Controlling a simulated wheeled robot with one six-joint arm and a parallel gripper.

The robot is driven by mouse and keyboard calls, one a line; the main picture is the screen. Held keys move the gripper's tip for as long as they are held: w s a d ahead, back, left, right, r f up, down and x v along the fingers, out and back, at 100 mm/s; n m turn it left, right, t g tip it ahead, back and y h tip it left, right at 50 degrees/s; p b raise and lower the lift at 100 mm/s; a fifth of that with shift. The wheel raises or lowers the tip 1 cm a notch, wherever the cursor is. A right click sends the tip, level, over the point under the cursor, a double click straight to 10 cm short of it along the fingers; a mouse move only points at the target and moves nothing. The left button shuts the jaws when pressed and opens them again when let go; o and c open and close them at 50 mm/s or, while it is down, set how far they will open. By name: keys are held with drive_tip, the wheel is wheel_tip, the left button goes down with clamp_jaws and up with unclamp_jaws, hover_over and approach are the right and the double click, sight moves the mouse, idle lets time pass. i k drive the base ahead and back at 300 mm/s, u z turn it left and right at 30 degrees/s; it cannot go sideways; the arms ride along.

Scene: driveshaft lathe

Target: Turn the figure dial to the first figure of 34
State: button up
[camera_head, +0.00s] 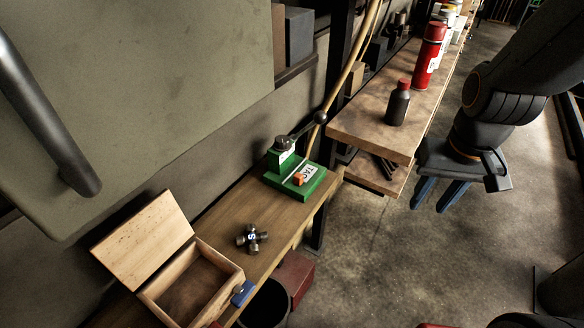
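A green bench press (284,187) with a dark ball-ended lever stands on the far end of the wooden bench. A round grey metal part (285,143) sits on top of its column, with a small white label below it; this may be the figure dial. No figures on it can be read from here. A white lettered plate (308,173) and a small orange piece lie on the green base. My gripper (440,196) hangs to the right of the press over the floor, well apart from it. Its two blue fingers are apart with nothing between them.
On the wooden bench (222,212) are a metal cross-shaped joint (252,238) and an open wooden box (228,267) with a blue clasp. A second bench (366,128) holds a dark red-capped bottle (397,103) and a red spray can (429,55). A large grey-green panel fills the upper left. Floor lies open beneath my gripper.

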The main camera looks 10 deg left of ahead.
sight(282, 144)
drive_tip(key=i, duration=0.9)
drive_tip(key=u, duration=0.45)
drive_tip(key=k, duration=0.2)
drive_tip(key=u, duration=0.15)
